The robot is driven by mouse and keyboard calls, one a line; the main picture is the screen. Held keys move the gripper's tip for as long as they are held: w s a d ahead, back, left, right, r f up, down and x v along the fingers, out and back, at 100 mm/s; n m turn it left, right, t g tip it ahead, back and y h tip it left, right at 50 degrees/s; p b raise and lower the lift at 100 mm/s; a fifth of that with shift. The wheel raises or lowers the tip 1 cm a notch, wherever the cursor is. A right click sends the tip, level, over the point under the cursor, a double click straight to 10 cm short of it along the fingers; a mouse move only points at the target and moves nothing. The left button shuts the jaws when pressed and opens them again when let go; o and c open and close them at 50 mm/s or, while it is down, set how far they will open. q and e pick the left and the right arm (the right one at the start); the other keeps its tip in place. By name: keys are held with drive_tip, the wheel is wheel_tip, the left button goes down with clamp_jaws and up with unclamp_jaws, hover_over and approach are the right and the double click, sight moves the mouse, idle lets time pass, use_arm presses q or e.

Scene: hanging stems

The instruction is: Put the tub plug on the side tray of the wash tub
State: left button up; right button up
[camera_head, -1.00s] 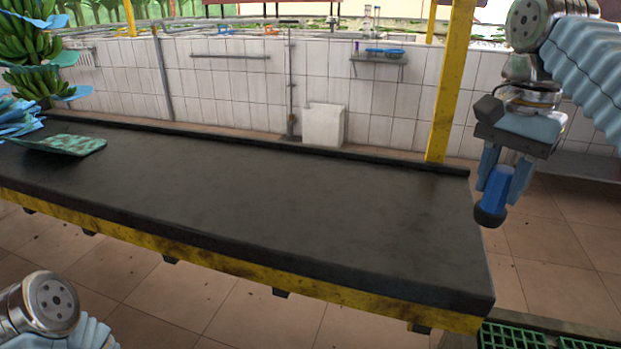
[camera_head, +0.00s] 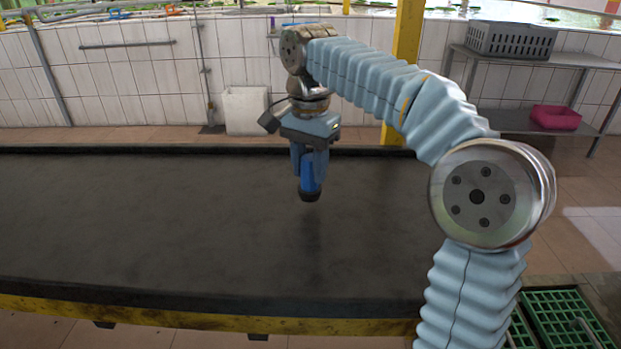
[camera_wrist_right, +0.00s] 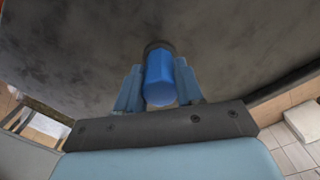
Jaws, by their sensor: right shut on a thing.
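The tub plug (camera_head: 309,176), a blue cylinder with a dark end, is held by my right gripper (camera_head: 308,170) above the black table. Its dark end points down. In the right wrist view the blue plug (camera_wrist_right: 160,78) sits between the two blue fingers of my right gripper (camera_wrist_right: 159,85), which are shut on it. The white-tiled wall (camera_head: 130,85) across the back, with water behind its top edge, looks like the side of the wash tub. I cannot make out its side tray. My left gripper is out of view.
The black table (camera_head: 150,230) is bare in view, with a yellow front edge. A shelf rack at the right holds a grey crate (camera_head: 510,41) and a pink basin (camera_head: 555,117). A white box (camera_head: 245,110) stands by the wall. Green grating (camera_head: 565,318) lies lower right.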

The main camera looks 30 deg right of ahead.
sight(311, 179)
drive_tip(key=shift+s+f, duration=0.1)
drive_tip(key=shift+f, duration=1.25)
drive_tip(key=shift+f, duration=0.1)
drive_tip(key=o, duration=1)
